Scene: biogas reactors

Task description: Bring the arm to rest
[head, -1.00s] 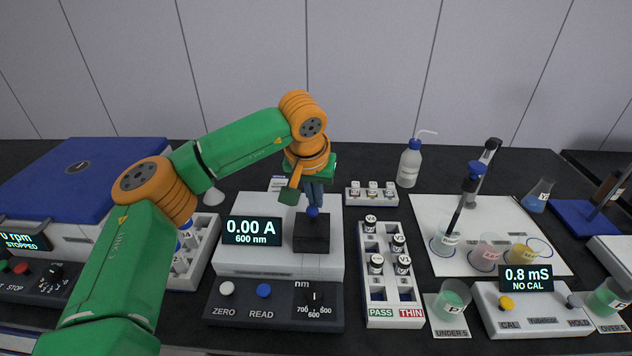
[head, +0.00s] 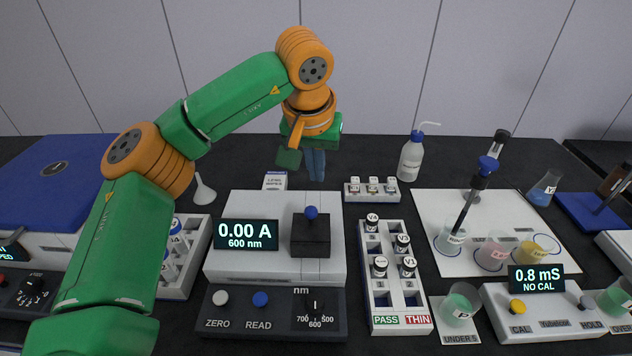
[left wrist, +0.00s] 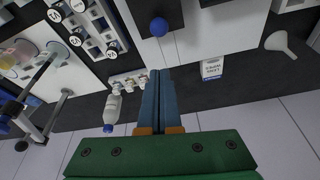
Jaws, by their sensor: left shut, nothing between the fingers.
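My left arm comes in from the left, and its left gripper (head: 315,164) hangs in the air above and behind the spectrophotometer (head: 232,270). Its fingers are shut and empty, and they also show closed together in the left wrist view (left wrist: 158,98). Below and in front of the fingers is the black lid with a blue knob (head: 310,232) on the spectrophotometer. The knob also shows in the left wrist view (left wrist: 158,27), apart from the fingers. The display reads 0.00 A, 600 nm. My right gripper is not in view.
A vial rack (head: 368,320) with PASS and THIN labels stands right of the spectrophotometer. Farther right are a white mat with beakers (head: 440,205), a conductivity meter (head: 540,316) and a wash bottle (head: 411,158). A blue-lidded centrifuge (head: 50,180) stands left. Open air surrounds the gripper.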

